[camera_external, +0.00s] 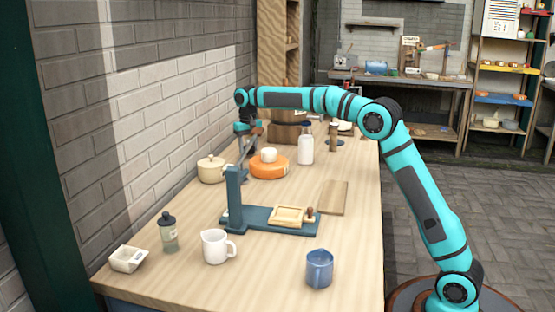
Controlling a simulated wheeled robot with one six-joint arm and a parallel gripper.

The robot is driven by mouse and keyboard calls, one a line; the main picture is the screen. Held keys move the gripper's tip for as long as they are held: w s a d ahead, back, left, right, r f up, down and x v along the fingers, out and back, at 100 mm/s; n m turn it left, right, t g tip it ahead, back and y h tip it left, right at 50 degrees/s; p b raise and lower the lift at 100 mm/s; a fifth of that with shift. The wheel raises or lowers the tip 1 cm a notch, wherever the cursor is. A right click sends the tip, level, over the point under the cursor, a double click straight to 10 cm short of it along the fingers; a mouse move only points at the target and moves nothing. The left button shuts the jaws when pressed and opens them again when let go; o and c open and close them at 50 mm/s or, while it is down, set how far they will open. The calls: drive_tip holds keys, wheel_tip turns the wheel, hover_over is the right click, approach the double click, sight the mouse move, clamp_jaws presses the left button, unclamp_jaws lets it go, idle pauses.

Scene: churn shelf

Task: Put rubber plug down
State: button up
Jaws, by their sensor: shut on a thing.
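My gripper (244,152) hangs from the end of the arm, pointing down over the far left part of the wooden table, near the brick wall. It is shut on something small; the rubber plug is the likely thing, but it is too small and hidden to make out. The gripper is above and behind a dark teal stand (235,190), left of an orange round block (269,168) with a white piece (268,155) on top. I cannot tell how high it is over the table.
A cream lidded pot (210,170) stands left of the gripper, a white bottle (306,149) to its right. A wooden tray (289,215) sits on the stand's base. A white mug (215,246), blue mug (319,268) and wooden board (333,197) are nearer.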

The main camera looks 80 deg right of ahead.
drive_tip(key=shift+f, duration=0.85)
drive_tip(key=shift+f, duration=0.15)
drive_tip(key=o, duration=1)
wheel_tip(320, 180, up, 12)
drive_tip(key=shift+r, duration=0.15)
